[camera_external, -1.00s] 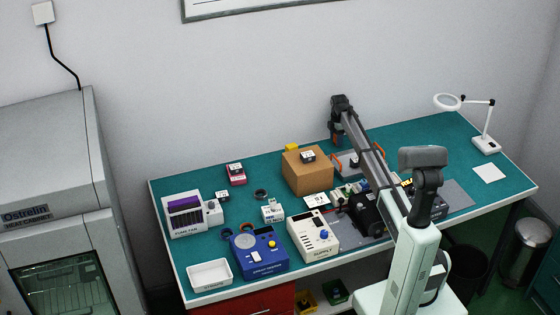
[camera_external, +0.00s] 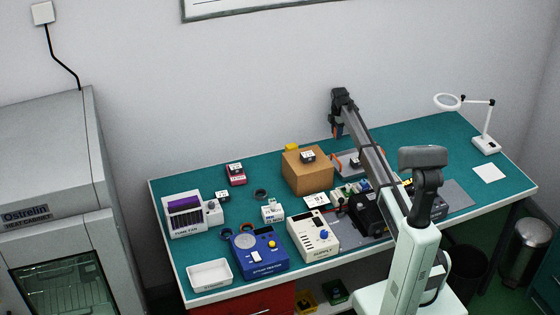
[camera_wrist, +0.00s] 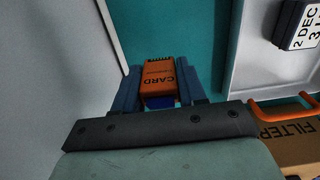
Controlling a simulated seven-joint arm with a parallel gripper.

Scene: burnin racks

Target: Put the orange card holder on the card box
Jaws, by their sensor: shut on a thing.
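The orange card holder (camera_wrist: 160,78), marked CARD, is between the two blue fingers of my gripper (camera_wrist: 160,92). My gripper is shut on it, and some blue shows just below the holder. In the external view my gripper (camera_external: 337,130) is at the back edge of the table, near the wall, to the right of the brown cardboard box (camera_external: 303,178). Part of a brown box marked FILTER (camera_wrist: 300,143) shows at the lower right of the wrist view.
A pale tray with orange handles (camera_wrist: 255,85) stands beside the cardboard box; a dated block (camera_wrist: 300,25) is in it. Several instruments, such as the supply unit (camera_external: 312,240), crowd the front.

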